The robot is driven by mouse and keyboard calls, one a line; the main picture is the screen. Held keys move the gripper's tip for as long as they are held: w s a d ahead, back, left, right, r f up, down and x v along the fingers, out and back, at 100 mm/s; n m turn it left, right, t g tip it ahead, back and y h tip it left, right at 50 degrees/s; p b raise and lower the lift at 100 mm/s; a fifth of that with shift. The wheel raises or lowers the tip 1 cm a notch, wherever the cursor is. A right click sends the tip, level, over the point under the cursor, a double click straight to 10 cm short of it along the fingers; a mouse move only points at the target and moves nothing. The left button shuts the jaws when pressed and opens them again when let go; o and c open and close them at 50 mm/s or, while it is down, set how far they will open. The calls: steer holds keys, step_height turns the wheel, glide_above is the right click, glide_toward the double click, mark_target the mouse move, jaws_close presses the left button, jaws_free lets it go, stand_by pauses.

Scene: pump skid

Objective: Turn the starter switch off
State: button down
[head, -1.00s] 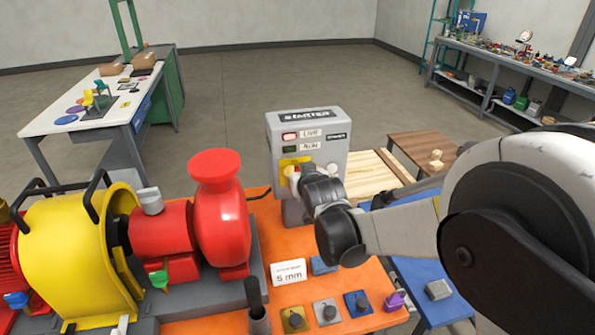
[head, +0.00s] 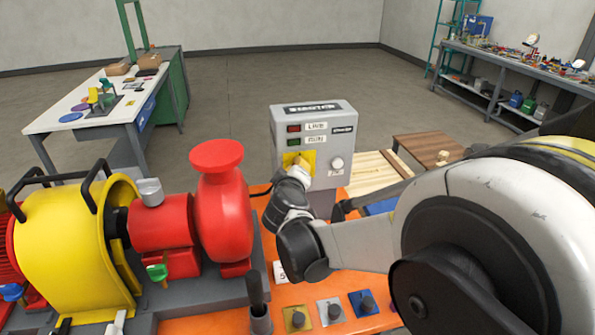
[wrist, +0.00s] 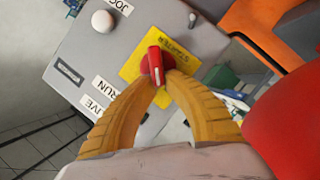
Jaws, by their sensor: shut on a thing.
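The starter box (head: 342,120) is a grey panel marked STARTER, standing at the back of the orange bench. Its switch is a red handle (wrist: 156,64) on a yellow plate (wrist: 135,66), which also shows in the head view (head: 310,157). My gripper (wrist: 157,78) has its two tan fingers shut on the red handle, one on each side. In the head view my wrist hides most of the handle. The LIVE lamp (head: 293,129) looks dark red and the RUN lamp (head: 293,142) dark green, neither brightly lit.
A red pump (head: 220,215) and a yellow guard (head: 75,245) stand left of my arm. A white JOG knob (head: 337,164) sits on the panel right of the switch. Small coloured plates (head: 329,308) lie at the bench's front.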

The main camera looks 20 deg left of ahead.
mark_target(296, 134)
steer(key=shift+s+a+f+n+t+h+b, duration=0.15)
steer(key=shift+f+n+t+b, duration=0.15)
steer(key=shift+n+t+b, duration=0.5)
steer(key=shift+w+a+f+n+t+h+b, duration=0.1)
steer(key=shift+f+n+t+b, duration=0.2)
steer(key=shift+n+b, duration=0.85)
steer(key=shift+s+a+f+n+t+h+b, duration=0.15)
steer(key=shift+f+n+t+b, duration=0.3)
steer(key=shift+n, duration=1)
steer(key=shift+d+r, duration=0.1)
steer(key=shift+r, duration=0.1)
steer(key=c, duration=1.4)
jaws_free()
steer(key=shift+w, duration=0.1)
step_height(296, 134, up, 10)
steer(key=shift+r, duration=0.1)
